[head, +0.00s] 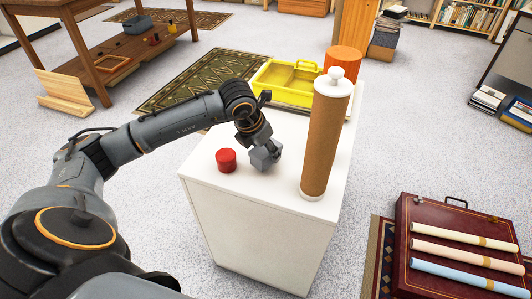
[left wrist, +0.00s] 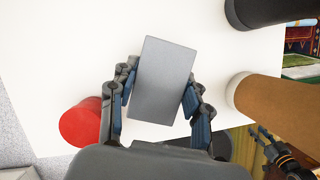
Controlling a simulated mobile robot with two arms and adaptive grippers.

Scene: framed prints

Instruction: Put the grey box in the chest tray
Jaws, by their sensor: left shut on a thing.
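The grey box (head: 265,154) is a small plain block over the white cabinet top, just right of a red cylinder. My left gripper (head: 259,141) is shut on it from above. In the left wrist view the fingers press on both long sides of the grey box (left wrist: 161,80); whether it touches the cabinet top I cannot tell. A yellow tray with compartments (head: 270,88) is at the far end of the cabinet, behind the gripper; its inside is partly visible. My right gripper (left wrist: 262,140) shows small at the lower right of the left wrist view, its opening unclear.
The red cylinder (head: 226,160) stands close left of the box. A tall brown tube with white caps (head: 326,140) stands close right. An orange cylinder (head: 343,62) is behind it. The white cabinet top (head: 205,150) is bare near its left edge. A dark red case (head: 420,225) holds rolled prints.

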